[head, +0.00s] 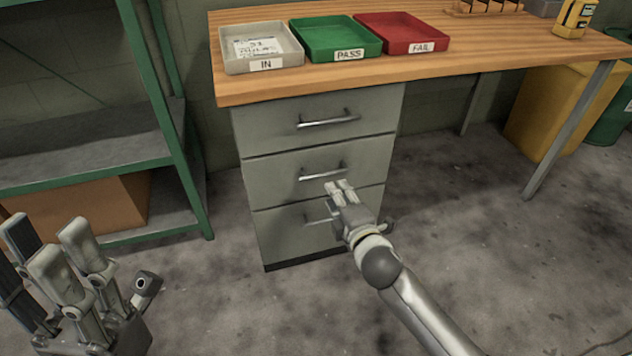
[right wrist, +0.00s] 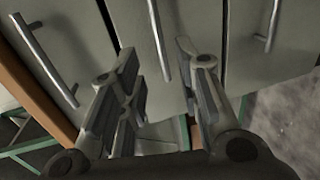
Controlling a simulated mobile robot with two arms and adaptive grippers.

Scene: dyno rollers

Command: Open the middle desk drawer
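The middle desk drawer (head: 280,178) is the second of three grey drawer fronts under the wooden desk, and it looks closed. Its bar handle (head: 323,173) runs across the front. My right gripper (head: 340,187) is just below and right of this handle in the head view. In the right wrist view, turned sideways, the middle handle (right wrist: 158,40) lies between the directions of the two spread fingertips (right wrist: 157,52). The gripper is open and empty; whether it touches the handle I cannot tell. My left gripper (head: 85,265) is open and empty at the lower left.
The top drawer handle (head: 328,119) and the bottom drawer handle (head: 318,221) sit above and below; my gripper partly hides the bottom one. Trays stand on the desk (head: 420,70). A green shelf (head: 165,120) is at left. The floor before the drawers is clear.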

